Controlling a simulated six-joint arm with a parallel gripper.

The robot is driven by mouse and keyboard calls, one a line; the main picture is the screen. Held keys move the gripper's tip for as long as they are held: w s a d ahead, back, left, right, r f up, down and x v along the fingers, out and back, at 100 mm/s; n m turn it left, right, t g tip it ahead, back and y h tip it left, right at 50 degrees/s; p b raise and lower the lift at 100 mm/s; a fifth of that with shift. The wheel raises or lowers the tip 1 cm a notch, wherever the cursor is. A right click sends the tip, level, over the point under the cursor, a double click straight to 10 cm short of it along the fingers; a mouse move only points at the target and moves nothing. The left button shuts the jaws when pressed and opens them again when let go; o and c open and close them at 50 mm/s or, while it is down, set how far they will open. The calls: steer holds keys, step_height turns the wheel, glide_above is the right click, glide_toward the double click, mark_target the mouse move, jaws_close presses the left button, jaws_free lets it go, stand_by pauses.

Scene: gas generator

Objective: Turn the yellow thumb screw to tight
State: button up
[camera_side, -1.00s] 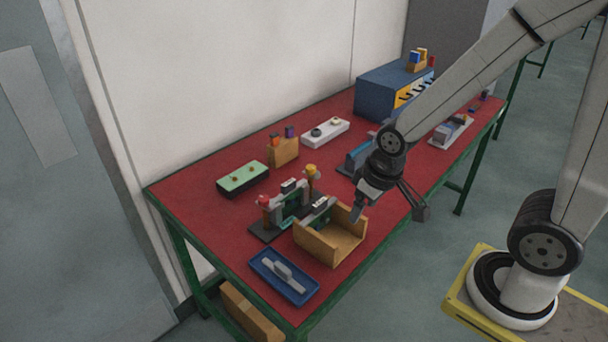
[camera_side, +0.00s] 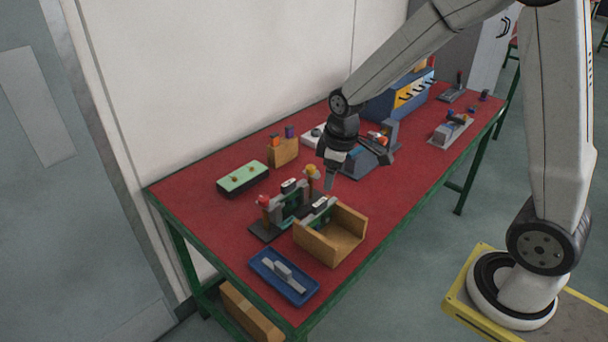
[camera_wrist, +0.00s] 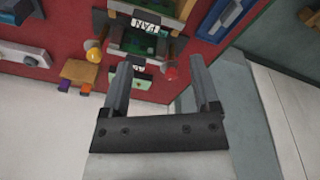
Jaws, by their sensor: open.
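The yellow thumb screw (camera_side: 312,170) is a small round knob on top of the right post of a dark-based fixture (camera_side: 289,208) with a green board. In the wrist view the yellow thumb screw (camera_wrist: 95,54) shows left of the fingers. A red knob (camera_side: 264,200) tops the fixture's other post; in the wrist view it (camera_wrist: 170,74) appears between the fingers. My gripper (camera_side: 358,173) is open and empty, above the table and close to the yellow screw in the side view. The wrist view also shows my gripper (camera_wrist: 161,64) with its fingers apart. The exact height gap cannot be told.
A wooden tray (camera_side: 316,250) stands in front of the fixture, and a blue tray (camera_side: 265,269) lies at the near end. A green-topped box (camera_side: 242,179) and a wooden block (camera_side: 284,153) sit toward the wall. A blue cabinet (camera_side: 385,105) stands farther right.

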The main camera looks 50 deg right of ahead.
steer(key=w+d+n, duration=0.4)
steer(key=w, duration=0.3)
steer(key=n+g, duration=0.2)
steer(key=n, duration=0.4)
glide_toward(311, 167)
steer(key=shift+s+a+f, duration=0.35)
steer(key=shift+s+f, duration=0.1)
steer(key=shift+s, duration=0.05)
steer(key=shift+w+d+f+n, duration=0.2)
steer(key=shift+w+d+n, duration=0.1)
steer(key=shift+w+d, duration=0.2)
steer(key=shift+f, duration=0.15)
steer(key=shift+f, duration=3.8)
jaws_close()
